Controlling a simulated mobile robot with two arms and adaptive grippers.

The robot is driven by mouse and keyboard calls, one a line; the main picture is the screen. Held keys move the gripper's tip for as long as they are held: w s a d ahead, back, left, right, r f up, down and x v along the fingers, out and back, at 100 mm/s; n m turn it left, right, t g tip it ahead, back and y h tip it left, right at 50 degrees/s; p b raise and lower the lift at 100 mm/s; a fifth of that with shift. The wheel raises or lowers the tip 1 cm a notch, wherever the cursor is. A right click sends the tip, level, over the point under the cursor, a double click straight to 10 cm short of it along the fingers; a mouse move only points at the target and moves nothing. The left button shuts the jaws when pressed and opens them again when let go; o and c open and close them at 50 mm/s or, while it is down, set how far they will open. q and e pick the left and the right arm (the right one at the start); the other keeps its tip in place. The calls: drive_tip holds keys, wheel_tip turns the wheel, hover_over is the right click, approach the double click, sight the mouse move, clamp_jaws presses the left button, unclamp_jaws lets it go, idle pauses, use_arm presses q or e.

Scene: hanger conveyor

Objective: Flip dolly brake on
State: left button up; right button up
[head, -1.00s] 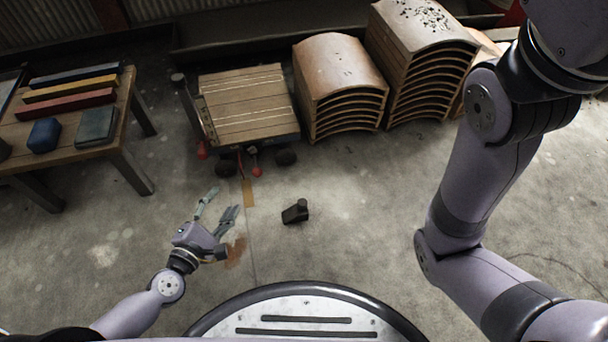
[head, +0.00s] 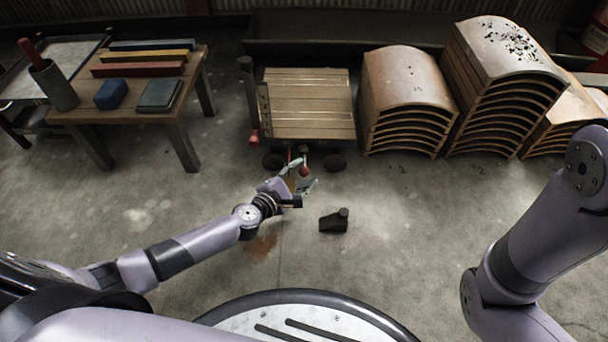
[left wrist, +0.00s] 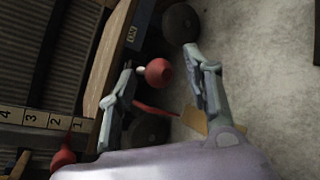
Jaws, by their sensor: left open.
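The dolly (head: 308,104) has a slatted wooden deck and dark wheels, and stands beyond my left arm. A round red knob (head: 304,171) on a lever shows at its front edge. The knob also shows in the left wrist view (left wrist: 158,72), close to an "ON" label (left wrist: 131,34) on the dolly's edge. My left gripper (head: 305,174) is open at the dolly's front. In the left wrist view its two fingers (left wrist: 160,60) stand on either side of the red knob, with visible gaps. My right gripper is out of the head view.
A second red knob (head: 253,136) sits at the dolly's left corner. A dark wedge-shaped block (head: 334,221) lies on the floor right of my gripper. Stacks of curved wooden panels (head: 405,100) stand right of the dolly. A workbench (head: 130,108) stands to the left.

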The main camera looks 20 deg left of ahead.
use_arm(q)
drive_tip(key=shift+x, duration=1)
